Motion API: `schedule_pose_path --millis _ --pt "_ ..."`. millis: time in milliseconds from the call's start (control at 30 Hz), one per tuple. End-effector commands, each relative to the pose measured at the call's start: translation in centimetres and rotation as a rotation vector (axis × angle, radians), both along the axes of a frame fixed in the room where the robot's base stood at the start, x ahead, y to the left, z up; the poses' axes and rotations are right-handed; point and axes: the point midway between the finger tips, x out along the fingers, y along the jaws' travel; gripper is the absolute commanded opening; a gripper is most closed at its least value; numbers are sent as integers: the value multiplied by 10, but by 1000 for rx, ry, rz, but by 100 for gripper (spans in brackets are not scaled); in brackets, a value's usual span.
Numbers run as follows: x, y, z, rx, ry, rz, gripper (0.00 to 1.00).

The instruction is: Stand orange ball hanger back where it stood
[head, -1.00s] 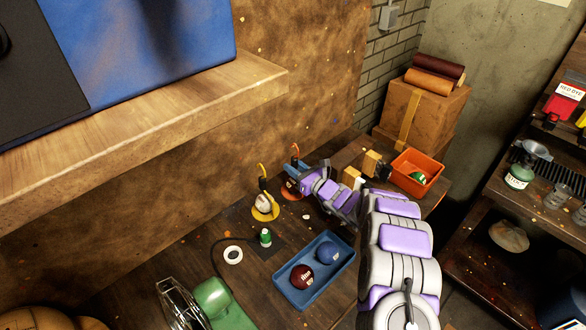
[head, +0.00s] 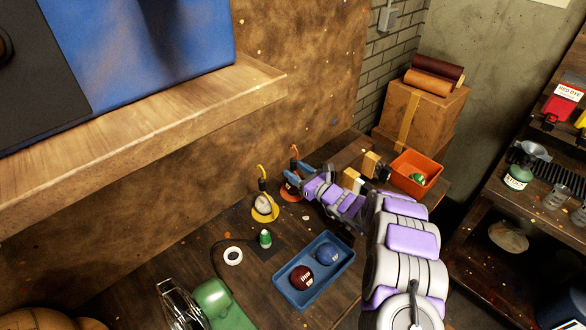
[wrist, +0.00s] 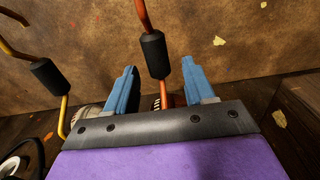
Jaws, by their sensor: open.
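The orange ball hanger (head: 294,154) stands upright on the workbench, on an orange base, with a dark red ball low on it. In the wrist view its orange rod and black sleeve (wrist: 153,55) rise between the two blue fingers. My gripper (wrist: 158,72) is open around the rod, with a gap on each side. In the head view my gripper (head: 291,180) is at the hanger and partly covers it. The lower rod, ball and base are mostly hidden behind my gripper in the wrist view.
A yellow hanger (head: 262,180) with a pale ball stands close on the left. A blue tray (head: 313,296) with two balls lies in front. An orange bin (head: 416,168) and wooden blocks (head: 371,163) are to the right. The wall is close behind.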

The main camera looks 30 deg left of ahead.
Motion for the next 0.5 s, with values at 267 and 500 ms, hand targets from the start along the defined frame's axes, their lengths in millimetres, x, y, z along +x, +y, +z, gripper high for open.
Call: schedule_pose_path --millis 267,500 --pt "-13 -57 2 3 2 -6 54" --pt "-23 -88 2 1 1 -3 54"
